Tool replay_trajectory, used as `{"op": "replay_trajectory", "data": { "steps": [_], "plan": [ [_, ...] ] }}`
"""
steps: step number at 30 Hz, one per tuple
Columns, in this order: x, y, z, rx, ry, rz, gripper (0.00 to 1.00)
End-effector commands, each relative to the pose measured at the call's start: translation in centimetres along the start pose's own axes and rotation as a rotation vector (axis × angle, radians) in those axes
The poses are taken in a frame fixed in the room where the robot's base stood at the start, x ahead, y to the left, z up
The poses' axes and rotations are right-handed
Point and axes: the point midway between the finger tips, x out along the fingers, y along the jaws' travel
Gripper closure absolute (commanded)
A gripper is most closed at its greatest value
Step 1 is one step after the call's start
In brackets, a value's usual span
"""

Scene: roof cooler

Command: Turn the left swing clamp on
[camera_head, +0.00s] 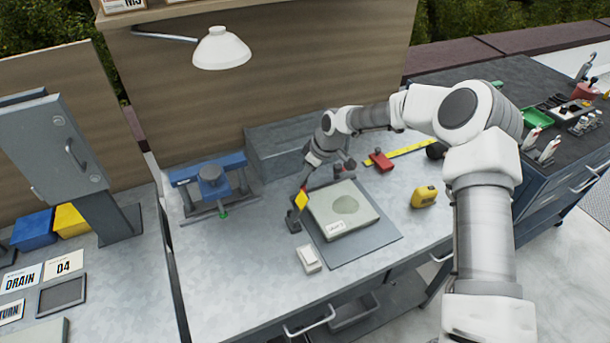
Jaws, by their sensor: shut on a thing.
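The left swing clamp (293,222) stands at the left edge of a pale square plate (362,222), with a dark base and a yellow part (301,199) on its upper end. My gripper (306,181) reaches down from the back over the clamp's upper part and is shut on it; the fingertips are small and the exact grip is hard to see. Whether the left clamp presses on the plate cannot be told.
The plate lies on a grey mat (385,237). A small white box (308,259) is in front, a yellow tape measure (424,197) and red object (380,160) to the right. A blue vise (211,180) stands left; a grey box (280,150) is behind. The front-left bench is clear.

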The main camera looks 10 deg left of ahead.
Motion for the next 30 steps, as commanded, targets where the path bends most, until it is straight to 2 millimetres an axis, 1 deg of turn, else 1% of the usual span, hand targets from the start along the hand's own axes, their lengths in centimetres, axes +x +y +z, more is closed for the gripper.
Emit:
{"op": "replay_trajectory", "data": {
  "steps": [6, 13, 21, 30],
  "plan": [
    [0.13, 0.28, 0.03, -0.151, 0.001, -0.062, 1.00],
    [0.10, 0.35, -0.02, -0.262, 0.000, -0.107, 1.00],
    [0.07, 0.36, -0.01, -0.319, -0.002, -0.131, 1.00],
    [0.04, 0.37, 0.00, -0.325, -0.003, -0.133, 1.00]
  ]
}}
